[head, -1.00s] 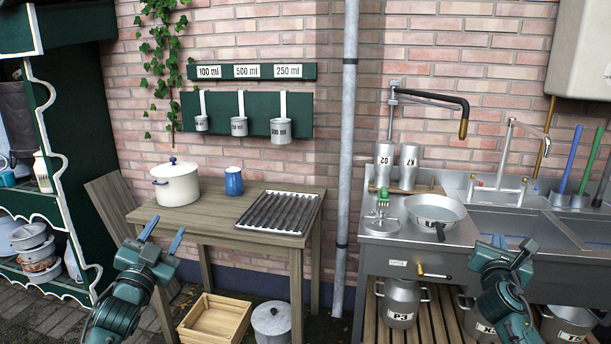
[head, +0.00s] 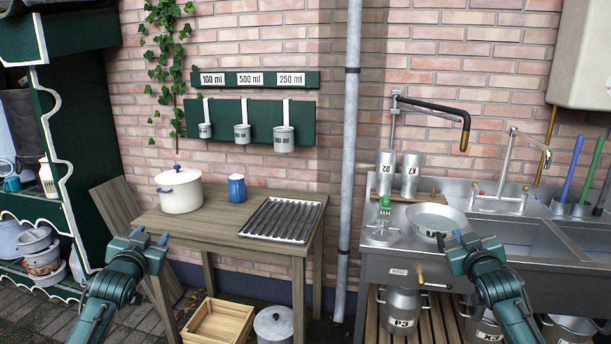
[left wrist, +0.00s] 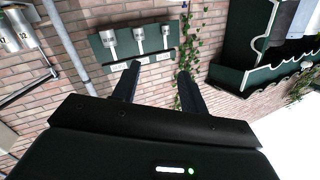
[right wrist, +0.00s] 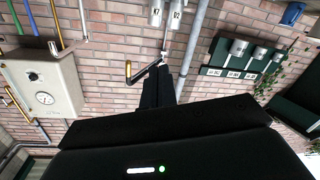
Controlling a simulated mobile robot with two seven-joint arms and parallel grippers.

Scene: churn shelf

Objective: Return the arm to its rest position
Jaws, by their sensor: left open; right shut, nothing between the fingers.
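My left gripper (head: 150,237) is open and empty, raised in front of the wooden table's left end. In the left wrist view its two fingers (left wrist: 157,76) stand apart with brick wall beyond them. My right gripper (head: 441,240) is shut with nothing in it, in front of the sink unit near the pan. In the right wrist view its fingers (right wrist: 160,75) are together, with only the wall and fixtures behind. Both arms come up from the bottom of the head view with the forearms bent upward.
The wooden table (head: 216,222) holds a white pot (head: 180,192), a blue mug (head: 236,189) and a ridged tray (head: 283,219). The steel sink unit (head: 385,262) carries a pan (head: 437,217) and two cylinders. A wooden crate (head: 218,322) stands below. A green shelf (head: 28,207) is at left.

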